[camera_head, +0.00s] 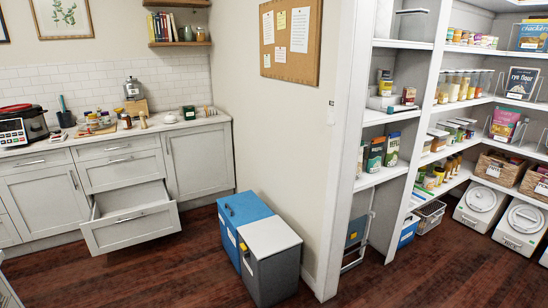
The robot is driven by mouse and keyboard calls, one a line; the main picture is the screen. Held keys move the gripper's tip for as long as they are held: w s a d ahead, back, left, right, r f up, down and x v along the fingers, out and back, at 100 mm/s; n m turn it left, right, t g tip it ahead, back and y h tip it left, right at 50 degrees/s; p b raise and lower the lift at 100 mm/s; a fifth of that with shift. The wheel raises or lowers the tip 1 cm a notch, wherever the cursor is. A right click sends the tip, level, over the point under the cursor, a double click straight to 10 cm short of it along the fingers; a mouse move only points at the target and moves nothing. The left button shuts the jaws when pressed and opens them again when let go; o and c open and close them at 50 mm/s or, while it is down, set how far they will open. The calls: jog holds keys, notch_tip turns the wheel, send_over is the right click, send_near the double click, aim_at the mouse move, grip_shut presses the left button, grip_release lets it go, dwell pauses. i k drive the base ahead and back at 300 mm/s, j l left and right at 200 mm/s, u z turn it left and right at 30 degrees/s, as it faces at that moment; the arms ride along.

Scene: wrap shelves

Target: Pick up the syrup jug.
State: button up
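I cannot pick out a syrup jug for certain in the head view. Several small jars and bottles (97,121) stand on the left counter, too small to identify. A small dark bottle (126,121) stands to their right, and it is unclear what it holds. The pantry shelves (394,103) on the right hold boxes, cans and jars, also too small to tell apart fully. My gripper is not in view.
A lower drawer (130,218) hangs open into the room. A blue bin (240,212) and a grey bin with a white lid (270,262) stand against the wall end. White lidded containers (480,205) sit under the pantry shelves. The dark wood floor (165,280) is clear in front.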

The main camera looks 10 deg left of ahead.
aim_at(126, 119)
jog(key=i+u, duration=0.2)
jog(key=i, duration=0.3)
jog(key=i+u, duration=0.2)
jog(key=i, duration=0.35)
jog(key=i+u, duration=0.25)
jog(key=i, duration=0.25)
jog(key=i+l+u, duration=0.2)
jog(key=i, duration=0.3)
jog(key=i+u, duration=0.35)
jog(key=i, duration=0.15)
jog(key=i+u, duration=0.35)
jog(key=i, duration=0.2)
jog(key=i+l+u, duration=0.35)
jog(key=i+j+z, duration=0.35)
jog(key=i, duration=0.3)
jog(key=i+j+z, duration=0.35)
jog(key=i+j, duration=0.25)
jog(key=i+j+z, duration=0.35)
jog(key=j, duration=0.45)
jog(key=i, duration=0.1)
